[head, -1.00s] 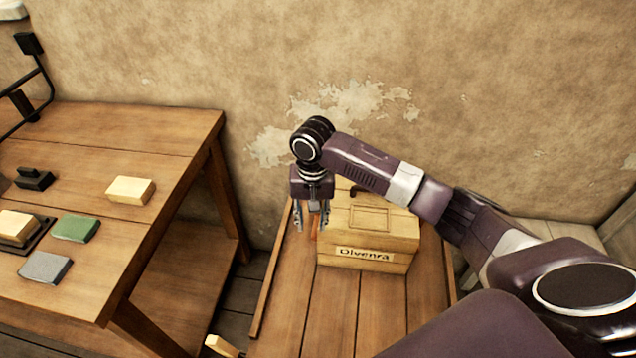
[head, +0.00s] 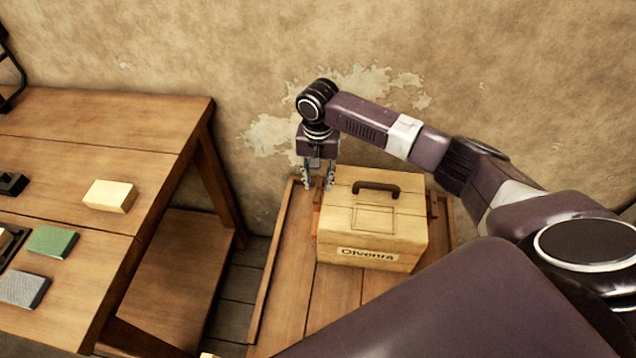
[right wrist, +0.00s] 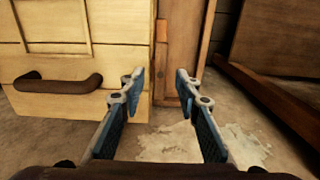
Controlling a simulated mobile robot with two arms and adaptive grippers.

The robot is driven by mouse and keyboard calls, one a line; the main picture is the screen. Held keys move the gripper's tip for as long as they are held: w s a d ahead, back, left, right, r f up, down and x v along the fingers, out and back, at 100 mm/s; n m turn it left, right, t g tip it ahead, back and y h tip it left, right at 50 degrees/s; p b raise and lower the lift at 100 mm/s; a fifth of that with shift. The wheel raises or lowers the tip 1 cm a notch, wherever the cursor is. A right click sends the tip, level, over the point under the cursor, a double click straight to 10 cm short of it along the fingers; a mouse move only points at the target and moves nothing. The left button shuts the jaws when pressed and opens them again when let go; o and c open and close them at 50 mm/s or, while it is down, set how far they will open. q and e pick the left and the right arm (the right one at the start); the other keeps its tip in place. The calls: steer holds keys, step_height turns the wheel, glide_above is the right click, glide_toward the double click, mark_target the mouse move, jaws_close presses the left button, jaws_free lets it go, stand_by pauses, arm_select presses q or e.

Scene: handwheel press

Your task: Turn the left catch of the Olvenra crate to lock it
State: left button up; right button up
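The Olvenra crate (head: 390,237) is a pale wooden box with a dark handle on its lid and a name label on its front. It stands on a slatted wooden surface. The left catch (head: 317,222) shows as a narrow orange-brown piece at the crate's left side; its exact turn is hard to tell. An orange-brown piece there also shows in the right wrist view (right wrist: 161,31). My right gripper (head: 318,184) points down at the crate's back left corner, near the catch. Its fingers (right wrist: 160,84) are apart with nothing between them. My left gripper is out of view.
A workbench (head: 105,150) on the left carries a pale block (head: 109,196), a green block (head: 52,242) and a grey block (head: 24,289). The plaster wall (head: 480,90) rises close behind the crate. A raised wooden edge (head: 273,265) runs left of the crate.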

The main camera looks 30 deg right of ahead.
mark_target(318, 190)
step_height(318, 190, down, 2)
steer(key=shift+w+f, duration=0.15)
steer(key=shift+f, duration=0.05)
steer(key=shift+c, duration=0.2)
jaws_close()
steer(key=shift+r, duration=0.1)
